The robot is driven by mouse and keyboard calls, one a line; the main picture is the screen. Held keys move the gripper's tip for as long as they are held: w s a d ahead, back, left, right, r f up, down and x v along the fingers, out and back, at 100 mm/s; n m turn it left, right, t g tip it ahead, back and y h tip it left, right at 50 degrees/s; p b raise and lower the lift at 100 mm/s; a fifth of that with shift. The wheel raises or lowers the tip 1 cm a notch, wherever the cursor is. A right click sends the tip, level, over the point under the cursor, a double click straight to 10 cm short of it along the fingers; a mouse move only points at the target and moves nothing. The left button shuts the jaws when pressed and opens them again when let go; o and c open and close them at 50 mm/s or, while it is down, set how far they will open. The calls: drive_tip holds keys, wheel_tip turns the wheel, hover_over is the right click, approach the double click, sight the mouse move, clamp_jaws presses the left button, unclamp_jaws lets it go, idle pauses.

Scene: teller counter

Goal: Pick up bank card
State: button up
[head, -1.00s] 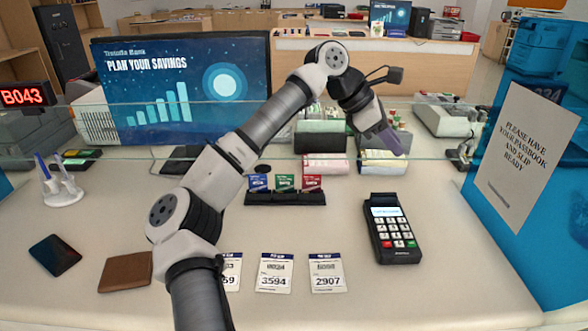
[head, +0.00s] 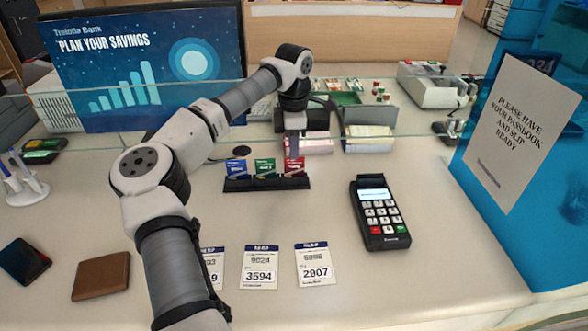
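A black rack (head: 266,184) on the counter holds three small upright cards: a blue card (head: 236,166), a green card (head: 265,167) and a red card (head: 300,163). These may be the bank cards; I cannot tell which one the task means. My gripper (head: 293,152) points down at the red card, overlapping it in the picture. I cannot tell whether it touches the card. Its fingers look narrow from this side, and the gap between them does not show.
A card terminal (head: 380,212) stands right of the rack. Several number slips (head: 313,264) lie in front. A brown wallet (head: 101,276) and a dark phone-like item (head: 24,261) lie at left. A glass screen (head: 420,145) crosses behind the rack.

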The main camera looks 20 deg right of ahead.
sight(294, 170)
drive_tip(key=shift+d+f+p, duration=0.1)
drive_tip(key=shift+f+p, duration=0.6)
drive_tip(key=shift+f, duration=2)
clamp_jaws()
